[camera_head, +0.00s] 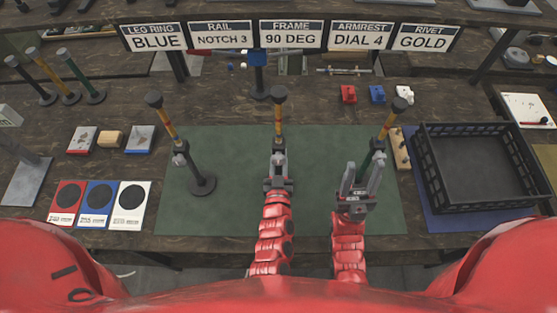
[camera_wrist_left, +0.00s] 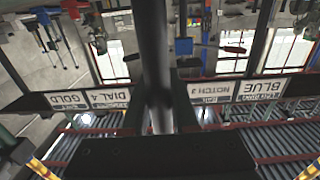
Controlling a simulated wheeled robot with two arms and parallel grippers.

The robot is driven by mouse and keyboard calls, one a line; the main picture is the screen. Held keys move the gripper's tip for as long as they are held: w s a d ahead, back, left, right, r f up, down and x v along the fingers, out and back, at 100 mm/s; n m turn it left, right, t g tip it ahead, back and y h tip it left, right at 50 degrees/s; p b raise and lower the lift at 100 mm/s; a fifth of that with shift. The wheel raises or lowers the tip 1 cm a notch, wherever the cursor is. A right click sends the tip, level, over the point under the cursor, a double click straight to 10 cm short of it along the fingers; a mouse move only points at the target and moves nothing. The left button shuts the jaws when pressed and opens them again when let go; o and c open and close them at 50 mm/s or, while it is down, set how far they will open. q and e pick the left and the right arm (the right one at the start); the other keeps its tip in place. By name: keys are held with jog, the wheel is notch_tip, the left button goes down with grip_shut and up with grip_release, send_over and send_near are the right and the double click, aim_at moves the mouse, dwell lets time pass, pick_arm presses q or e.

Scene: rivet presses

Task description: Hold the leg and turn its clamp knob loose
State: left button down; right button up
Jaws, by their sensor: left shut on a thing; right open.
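Several legs with dark round caps and yellow-orange upper tubes stand on the green mat (camera_head: 230,205). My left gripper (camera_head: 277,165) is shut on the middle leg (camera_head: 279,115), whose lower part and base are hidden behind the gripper. A dark pole (camera_wrist_left: 155,60) also runs between the fingers in the left wrist view. A grey clamp (camera_head: 279,144) shows just above the left gripper. My right gripper (camera_head: 361,174) is open, its fingers pointing away from me, close to the right leg (camera_head: 389,122) and its clamp (camera_head: 377,144); contact cannot be told. The left leg (camera_head: 167,127) stands free.
A black crate (camera_head: 477,198) stands on a blue mat at the right. Red, blue and white cards (camera_head: 97,204) lie at the left. Small red (camera_head: 348,93) and blue (camera_head: 377,93) parts lie behind the mat. Signs (camera_head: 291,35) hang across the back, one reading LEG RING BLUE.

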pick_arm(q)
notch_tip(320, 180, up, 8)
notch_tip(320, 180, down, 8)
jog(key=shift+f, duration=0.25)
dwell(0.6)
jog(key=shift+a+f, duration=0.1)
jog(key=shift+f, duration=0.05)
dwell(0.6)
